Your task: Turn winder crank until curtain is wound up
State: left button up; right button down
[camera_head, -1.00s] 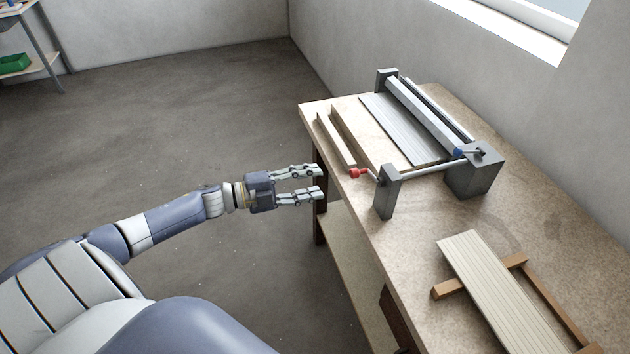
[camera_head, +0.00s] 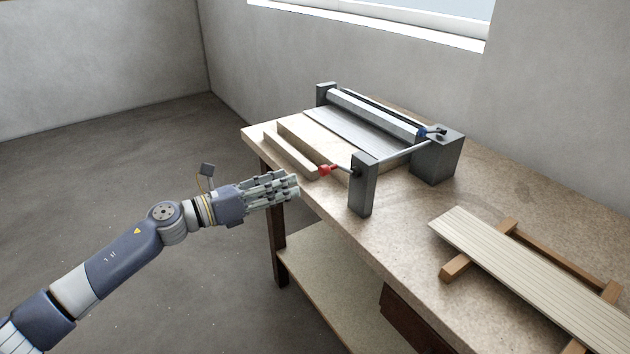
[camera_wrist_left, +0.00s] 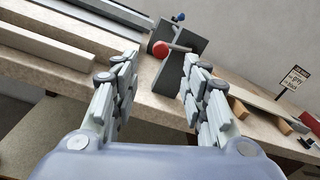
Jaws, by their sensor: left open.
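The winder crank has a red knob (camera_head: 326,170) beside a grey post (camera_head: 363,184) at the table's front edge. A rod runs back from the post to a grey block (camera_head: 437,155). The slatted curtain (camera_head: 358,132) lies below the long roller (camera_head: 373,114), partly on the table. My left gripper (camera_head: 298,187) is at the table's front left edge, short of the knob and not touching it. In the left wrist view the fingers (camera_wrist_left: 158,85) are apart and empty, with the red knob (camera_wrist_left: 160,49) ahead between them. My right gripper is not in view.
Pale wooden strips (camera_head: 291,152) lie on the table left of the post. A slatted panel (camera_head: 520,265) rests on brown wooden bars (camera_head: 466,262) at the right. A lower shelf (camera_head: 330,290) is under the table. A small sign (camera_wrist_left: 294,78) stands behind.

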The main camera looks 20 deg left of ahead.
aim_at(320, 172)
pick_arm(q)
jog(key=p+x, duration=0.2)
jog(key=x, duration=0.7)
jog(key=shift+r, duration=0.1)
jog(key=shift+w+d+p, duration=0.35)
jog(key=shift+w+d, duration=0.15)
jog(key=shift+c, duration=0.2)
grip_shut()
